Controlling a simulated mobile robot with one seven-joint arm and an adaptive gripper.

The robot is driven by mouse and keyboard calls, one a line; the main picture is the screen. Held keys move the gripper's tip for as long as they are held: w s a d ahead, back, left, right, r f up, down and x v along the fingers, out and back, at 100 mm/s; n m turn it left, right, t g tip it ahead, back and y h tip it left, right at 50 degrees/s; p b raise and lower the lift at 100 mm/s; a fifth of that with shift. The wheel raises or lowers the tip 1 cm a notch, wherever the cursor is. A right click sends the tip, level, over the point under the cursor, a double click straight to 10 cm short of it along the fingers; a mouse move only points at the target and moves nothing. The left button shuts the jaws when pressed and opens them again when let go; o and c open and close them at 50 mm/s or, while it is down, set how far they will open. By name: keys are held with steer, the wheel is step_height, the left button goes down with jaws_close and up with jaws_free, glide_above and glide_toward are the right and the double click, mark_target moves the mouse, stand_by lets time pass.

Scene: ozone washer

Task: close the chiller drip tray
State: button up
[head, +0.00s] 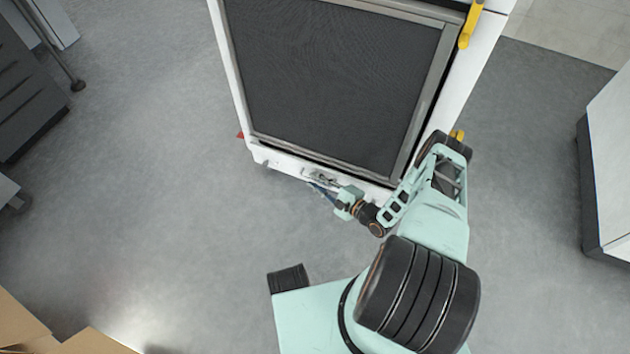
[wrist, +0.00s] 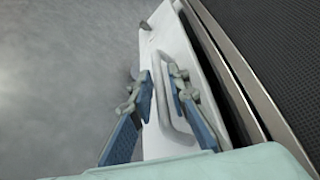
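The chiller drip tray (head: 283,164) is a white strip with a metal handle (head: 320,176), low on the front of the chiller in the head view. In the wrist view the tray (wrist: 168,38) stands out from the chiller, with a dark gap along its right side. My gripper (head: 322,186) is at the tray's handle. In the wrist view my gripper (wrist: 161,75) has its two blue-padded fingers apart, with the handle (wrist: 161,100) between them. I cannot tell whether a finger touches the handle. My arm hides the tray's right end in the head view.
The chiller's large dark mesh panel (head: 335,80) rises above the tray. A yellow handle (head: 470,25) is at its upper right. Grey floor (head: 150,170) is clear to the left. A white cabinet (head: 610,170) stands at the right, and cardboard boxes (head: 20,325) at lower left.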

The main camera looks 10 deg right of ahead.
mark_target(321, 174)
steer(key=shift+c, duration=0.7)
jaws_close()
steer(key=w+d, duration=0.2)
steer(key=shift+w, duration=0.35)
steer(key=shift+o, duration=0.7)
jaws_free()
steer(key=shift+s, duration=0.1)
